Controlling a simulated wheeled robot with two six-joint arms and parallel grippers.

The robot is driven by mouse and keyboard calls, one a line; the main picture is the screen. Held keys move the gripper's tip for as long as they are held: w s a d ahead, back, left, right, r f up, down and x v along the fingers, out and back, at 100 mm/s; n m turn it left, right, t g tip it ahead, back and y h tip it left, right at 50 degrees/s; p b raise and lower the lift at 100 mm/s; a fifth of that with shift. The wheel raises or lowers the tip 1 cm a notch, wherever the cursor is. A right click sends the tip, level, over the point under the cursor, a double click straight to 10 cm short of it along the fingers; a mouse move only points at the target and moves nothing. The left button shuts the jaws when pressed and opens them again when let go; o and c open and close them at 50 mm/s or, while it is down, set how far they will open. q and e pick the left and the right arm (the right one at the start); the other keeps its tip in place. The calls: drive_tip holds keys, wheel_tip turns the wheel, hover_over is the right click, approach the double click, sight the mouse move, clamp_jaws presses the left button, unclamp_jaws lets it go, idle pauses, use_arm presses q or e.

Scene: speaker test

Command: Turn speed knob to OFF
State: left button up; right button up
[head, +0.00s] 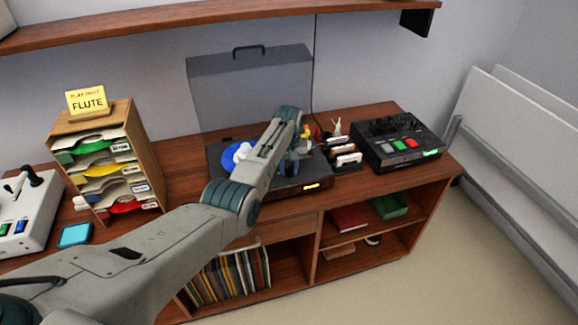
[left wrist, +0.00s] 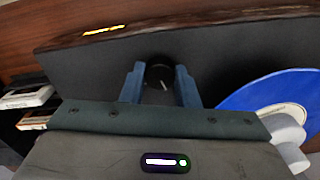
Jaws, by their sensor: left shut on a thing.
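The record player (head: 228,189) stands on the wooden cabinet with its grey lid (head: 250,90) raised and a blue record (head: 231,160) on it. My left gripper (head: 294,165) reaches down over its right part. In the left wrist view, my left gripper's (left wrist: 160,82) two blue fingers are shut on a round black knob (left wrist: 158,73) with a pale pointer line, one finger on each side. The pointer slants slightly; I cannot read any marks around it. The blue record (left wrist: 262,92) shows at the right there. The arm hides the knob in the head view. My right gripper is not in view.
A black mixer (head: 374,154) with coloured buttons stands at the right. A wooden sorter (head: 142,143) with a yellow FLUTE sign (head: 88,101) and a white control box (head: 35,215) stand at the left. Small white-topped items crowd the record player's right side. A shelf (head: 200,20) hangs above.

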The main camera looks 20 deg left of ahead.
sight(290, 170)
use_arm(q)
drive_tip(key=n+p, duration=0.1)
drive_tip(key=n, duration=0.4)
drive_tip(key=shift+r, duration=0.1)
drive_tip(key=shift+w+n, duration=0.1)
drive_tip(key=shift+n, duration=0.3)
drive_tip(key=o, duration=1)
drive_tip(key=shift+d, duration=0.1)
wheel_tip(290, 170, up, 11)
drive_tip(key=shift+f+b, duration=0.1)
drive_tip(key=shift+b, duration=0.9)
